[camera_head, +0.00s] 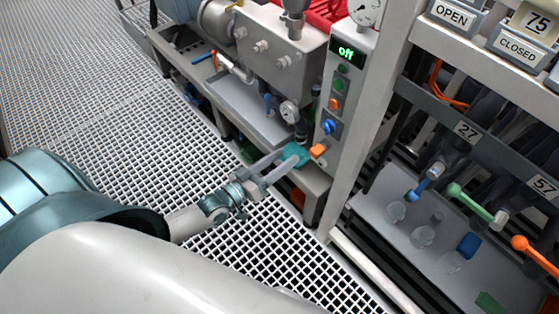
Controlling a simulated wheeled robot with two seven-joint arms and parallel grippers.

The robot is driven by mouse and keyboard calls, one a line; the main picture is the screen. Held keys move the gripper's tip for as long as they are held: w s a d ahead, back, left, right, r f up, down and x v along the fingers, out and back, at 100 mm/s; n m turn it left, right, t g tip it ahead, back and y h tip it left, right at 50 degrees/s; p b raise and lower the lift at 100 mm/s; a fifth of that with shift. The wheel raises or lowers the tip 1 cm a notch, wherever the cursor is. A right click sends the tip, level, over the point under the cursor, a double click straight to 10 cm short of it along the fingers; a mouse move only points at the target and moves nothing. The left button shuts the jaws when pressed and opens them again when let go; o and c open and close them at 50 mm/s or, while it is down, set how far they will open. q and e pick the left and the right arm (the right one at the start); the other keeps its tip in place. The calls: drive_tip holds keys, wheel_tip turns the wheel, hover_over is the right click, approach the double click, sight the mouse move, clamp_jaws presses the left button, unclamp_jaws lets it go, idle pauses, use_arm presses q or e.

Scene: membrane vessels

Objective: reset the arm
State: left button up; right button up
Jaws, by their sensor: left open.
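My left arm comes in from the lower left, white and teal. My left gripper (277,165) is extended toward the foot of the control panel (337,105). Its two grey fingers are apart. A teal piece (295,154) lies at the fingertips, just left of an orange part (318,151) low on the panel. I cannot tell whether the fingers touch either of them. My right gripper is out of view.
A rack at right carries a blue valve handle (424,182), a green one (467,201) and an orange one (533,255). A grey pump box (270,50) stands behind. The grating floor (110,100) at left is clear.

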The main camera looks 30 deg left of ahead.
use_arm(q)
drive_tip(key=shift+s+a, duration=0.1)
drive_tip(key=shift+s, duration=0.2)
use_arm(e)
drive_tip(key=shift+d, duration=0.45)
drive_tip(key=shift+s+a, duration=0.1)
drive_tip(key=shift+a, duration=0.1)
use_arm(q)
drive_tip(key=shift+f, duration=0.1)
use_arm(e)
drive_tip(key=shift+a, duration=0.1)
